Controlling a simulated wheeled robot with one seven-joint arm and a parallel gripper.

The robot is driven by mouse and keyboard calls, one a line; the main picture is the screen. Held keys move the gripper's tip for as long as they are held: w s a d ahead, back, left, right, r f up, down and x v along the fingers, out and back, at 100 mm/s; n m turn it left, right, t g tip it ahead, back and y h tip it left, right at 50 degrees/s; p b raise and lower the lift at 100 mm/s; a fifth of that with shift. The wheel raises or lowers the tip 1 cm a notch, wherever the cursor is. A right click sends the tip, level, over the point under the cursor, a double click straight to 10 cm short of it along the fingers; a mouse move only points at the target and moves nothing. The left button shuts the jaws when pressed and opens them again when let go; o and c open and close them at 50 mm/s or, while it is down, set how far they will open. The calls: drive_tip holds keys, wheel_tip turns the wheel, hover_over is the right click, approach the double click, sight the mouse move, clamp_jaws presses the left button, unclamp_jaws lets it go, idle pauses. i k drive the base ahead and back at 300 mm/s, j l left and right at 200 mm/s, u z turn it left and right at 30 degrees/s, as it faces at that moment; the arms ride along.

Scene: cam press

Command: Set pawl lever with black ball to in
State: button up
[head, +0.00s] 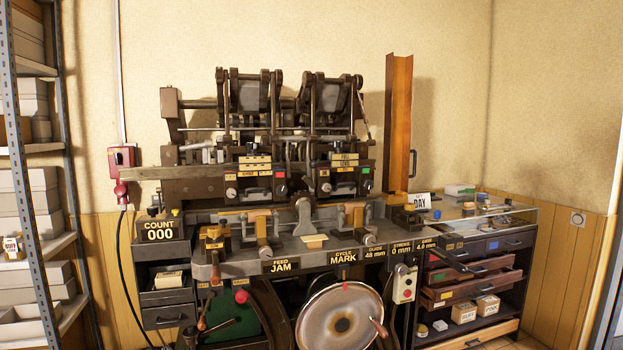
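The cam press (270,185) stands against the back wall, with a dark upper frame and a grey bed. I cannot make out for certain a pawl lever with a black ball, nor its in or out position. A lever with a red ball (241,297) shows below the bed at the left, in front of a green panel. A lever with a brown handle (203,322) is just left of it. Small dark knobs on the upper frame are too small to tell apart. My gripper is not in view.
A count box reading 000 (160,234) sits left of the bed. A large round wheel (340,322) stands below the bed. Shelves (40,185) are at left; a cabinet with open drawers (475,285) is at right.

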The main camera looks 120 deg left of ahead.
sight(313, 165)
drive_tip(key=u, duration=3.9)
